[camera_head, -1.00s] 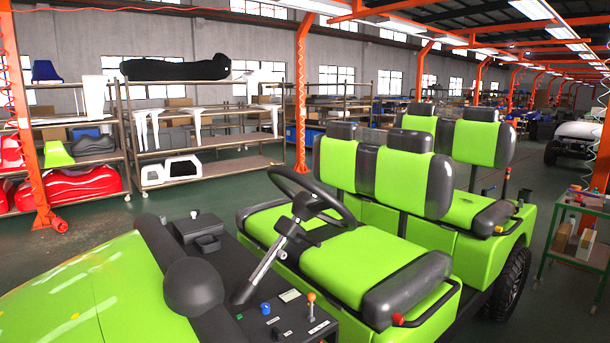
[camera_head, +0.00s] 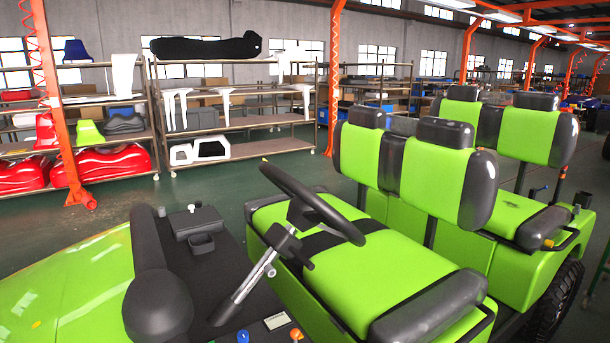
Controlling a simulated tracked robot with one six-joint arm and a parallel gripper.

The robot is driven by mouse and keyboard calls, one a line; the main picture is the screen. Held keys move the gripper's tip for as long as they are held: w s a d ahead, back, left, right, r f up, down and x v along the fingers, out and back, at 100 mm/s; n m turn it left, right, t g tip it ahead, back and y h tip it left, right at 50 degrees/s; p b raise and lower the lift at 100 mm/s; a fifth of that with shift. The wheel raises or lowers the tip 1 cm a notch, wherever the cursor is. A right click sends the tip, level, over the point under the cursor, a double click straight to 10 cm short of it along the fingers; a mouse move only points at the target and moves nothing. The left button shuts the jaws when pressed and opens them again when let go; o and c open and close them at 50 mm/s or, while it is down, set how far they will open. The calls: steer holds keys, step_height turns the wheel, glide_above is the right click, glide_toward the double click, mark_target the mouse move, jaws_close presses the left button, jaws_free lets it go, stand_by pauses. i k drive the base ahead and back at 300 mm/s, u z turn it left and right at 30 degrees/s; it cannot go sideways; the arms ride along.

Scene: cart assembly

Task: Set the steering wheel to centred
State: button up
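The black steering wheel (camera_head: 312,203) sits on a slanted silver column (camera_head: 243,292) in front of the green front seat of the cart. Its rim is tilted, with the hub and a dark stalk block below it. I cannot tell from this view how far the wheel is turned. My gripper is not in view, and nothing is seen touching the wheel.
The green front seat (camera_head: 365,260) and seat backs (camera_head: 435,178) stand behind the wheel. The black dashboard (camera_head: 180,262) has a blue knob (camera_head: 243,336) and an orange-topped control (camera_head: 296,334). Shelves (camera_head: 235,133) stand behind a clear green floor.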

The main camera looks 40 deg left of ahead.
mark_target(307, 211)
steer(key=i, duration=0.85)
steer(key=u, duration=3.8)
